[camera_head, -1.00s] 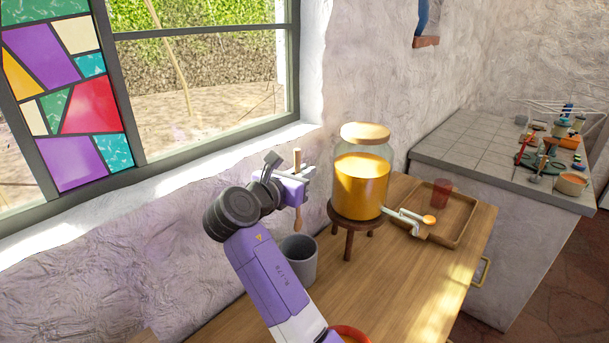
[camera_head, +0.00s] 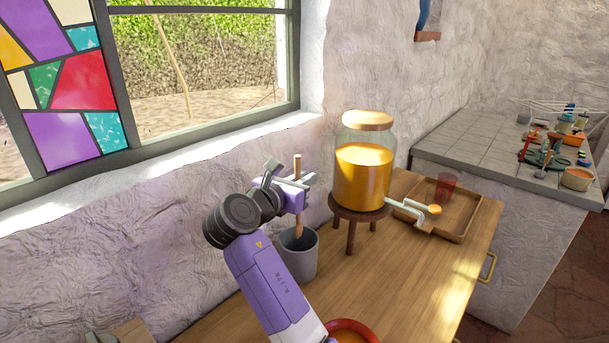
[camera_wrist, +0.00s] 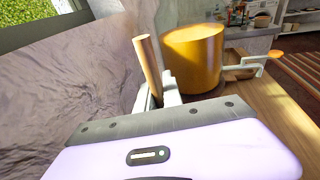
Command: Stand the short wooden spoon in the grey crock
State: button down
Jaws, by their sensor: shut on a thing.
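My gripper (camera_head: 300,184) is shut on the short wooden spoon (camera_head: 298,222) and holds it upright above the grey crock (camera_head: 303,262). The spoon's lower end reaches down to the crock's mouth and appears to be at or just inside the rim. The bottom tip is hard to make out. In the wrist view the spoon's handle (camera_wrist: 147,62) sticks up, slightly tilted, from between the fingers. The crock is hidden in the wrist view. It stands on the wooden counter near the wall.
A glass jar of orange liquid (camera_head: 362,175) with a spigot stands on a small wooden stool (camera_head: 350,214) right of the crock. A wooden tray (camera_head: 462,228) with a red cup (camera_head: 446,187) lies beyond. A red-rimmed bowl (camera_head: 372,332) sits at the front. The wall is close on the left.

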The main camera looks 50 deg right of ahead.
notch_tip(320, 180, down, 7)
jog(key=shift+r+b, duration=0.15)
jog(key=shift+b, duration=0.25)
dwell(0.4)
jog(key=c, duration=1.4)
grip_release()
jog(key=v, duration=0.7)
jog(key=shift+a, duration=0.4)
jog(key=shift+s, duration=0.15)
